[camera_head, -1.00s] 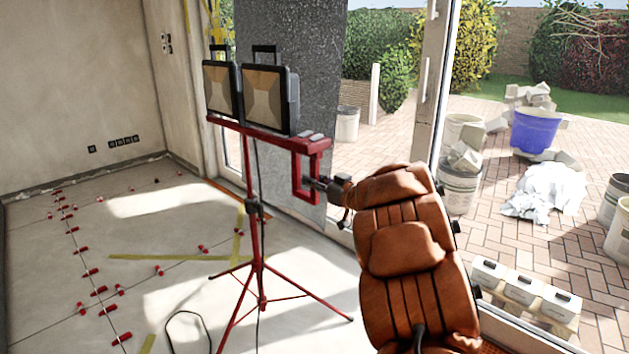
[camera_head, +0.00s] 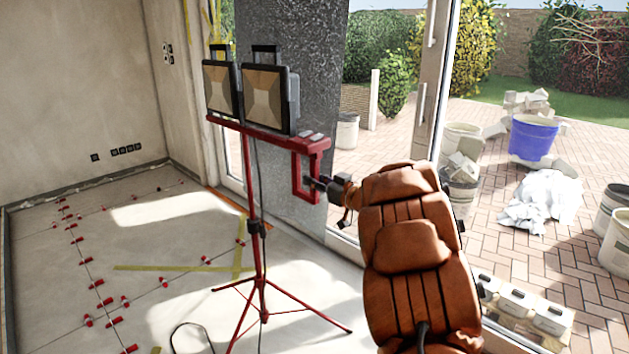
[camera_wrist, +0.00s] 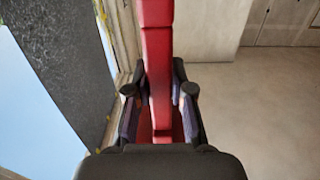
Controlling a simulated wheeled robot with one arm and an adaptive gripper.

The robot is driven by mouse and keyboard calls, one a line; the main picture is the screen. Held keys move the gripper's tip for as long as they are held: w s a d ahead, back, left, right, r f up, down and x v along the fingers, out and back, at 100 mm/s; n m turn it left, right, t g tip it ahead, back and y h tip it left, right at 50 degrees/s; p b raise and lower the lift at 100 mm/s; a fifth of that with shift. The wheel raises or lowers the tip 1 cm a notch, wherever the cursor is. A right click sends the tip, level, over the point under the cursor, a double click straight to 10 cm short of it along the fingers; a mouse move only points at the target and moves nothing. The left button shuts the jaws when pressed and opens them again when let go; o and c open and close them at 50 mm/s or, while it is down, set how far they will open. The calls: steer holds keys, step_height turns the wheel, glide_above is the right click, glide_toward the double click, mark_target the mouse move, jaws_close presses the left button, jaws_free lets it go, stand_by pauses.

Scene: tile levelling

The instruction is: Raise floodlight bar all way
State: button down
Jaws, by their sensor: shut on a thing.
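The floodlight bar (camera_head: 262,135) is a red crossbar on a tripod stand (camera_head: 261,285), with two dark square floodlights (camera_head: 266,97) standing on it. A red rectangular handle loop (camera_head: 297,165) hangs at its right end. My gripper (camera_head: 312,184) is shut on the upright side of this loop. In the wrist view the red handle bar (camera_wrist: 157,60) runs between the two fingers of my gripper (camera_wrist: 160,100). The mast's dark clamp (camera_head: 257,228) sits well below the bar, with a length of thin red mast showing between. The finger contact is partly hidden.
Red tile-levelling pieces (camera_head: 125,301) dot the floor at left. A black cable hangs by the mast and loops on the floor. A grey pillar (camera_head: 305,60) and the glazed door frame (camera_head: 432,90) stand close behind the bar. Buckets and rubble lie outside.

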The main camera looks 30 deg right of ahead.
steer(key=shift+r, duration=0.45)
steer(key=c, duration=1.4)
jaws_free()
steer(key=o, duration=0.4)
steer(key=shift+f, duration=0.15)
steer(key=v, duration=1.2)
steer(key=shift+w, duration=0.1)
